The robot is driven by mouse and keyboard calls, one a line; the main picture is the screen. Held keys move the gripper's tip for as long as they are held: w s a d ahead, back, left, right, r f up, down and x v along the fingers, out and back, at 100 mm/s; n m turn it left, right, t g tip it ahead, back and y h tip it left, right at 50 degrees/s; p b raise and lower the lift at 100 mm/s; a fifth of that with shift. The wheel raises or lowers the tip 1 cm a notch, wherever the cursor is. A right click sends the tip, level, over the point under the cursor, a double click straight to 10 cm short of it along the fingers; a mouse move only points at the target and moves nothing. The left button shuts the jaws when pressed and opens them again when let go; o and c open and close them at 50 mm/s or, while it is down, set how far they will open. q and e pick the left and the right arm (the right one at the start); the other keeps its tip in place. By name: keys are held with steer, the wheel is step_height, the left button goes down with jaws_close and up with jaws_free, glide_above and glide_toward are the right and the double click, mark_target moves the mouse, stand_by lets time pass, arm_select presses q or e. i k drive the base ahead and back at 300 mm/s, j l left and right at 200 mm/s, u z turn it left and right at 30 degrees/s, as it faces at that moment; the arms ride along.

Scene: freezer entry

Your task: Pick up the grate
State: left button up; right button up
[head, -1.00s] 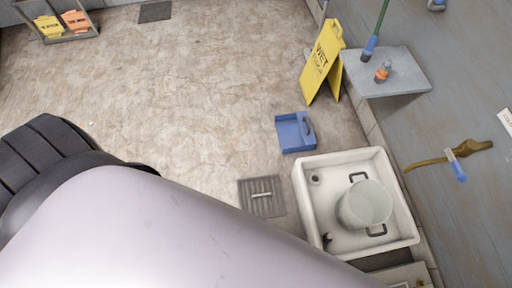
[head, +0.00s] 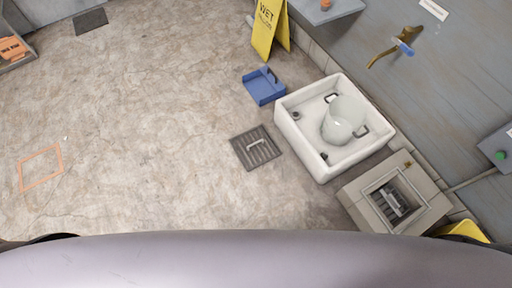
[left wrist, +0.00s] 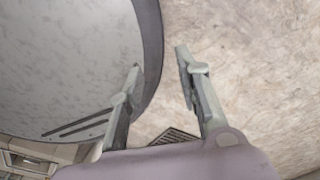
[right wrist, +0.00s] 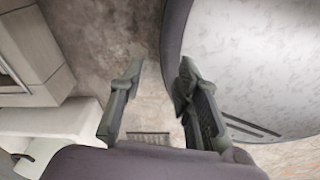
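My right gripper (right wrist: 160,68) is open and empty, also beside my base. Neither gripper touches the grate, and neither shows in the head view.
The white basin (head: 290,125) holds a pale pot (head: 343,120). A grey block with a barred opening (head: 368,205) stands below it. A blue dustpan (head: 264,88) and yellow wet-floor sign (head: 266,30) stand above the grate. Floor left of the grate is clear; an orange outline (head: 41,168) marks it.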

mark_target(246, 149)
steer(key=z, duration=0.55)
steer(key=i+j+z, duration=0.1)
steer(key=j+z, duration=0.3)
steer(key=i+j+z, duration=0.1)
steer(key=z, duration=0.35)
steer(key=j+z, duration=0.85)
steer(key=k+j+z, duration=0.1)
steer(key=z, duration=0.3)
steer(key=j, duration=0.05)
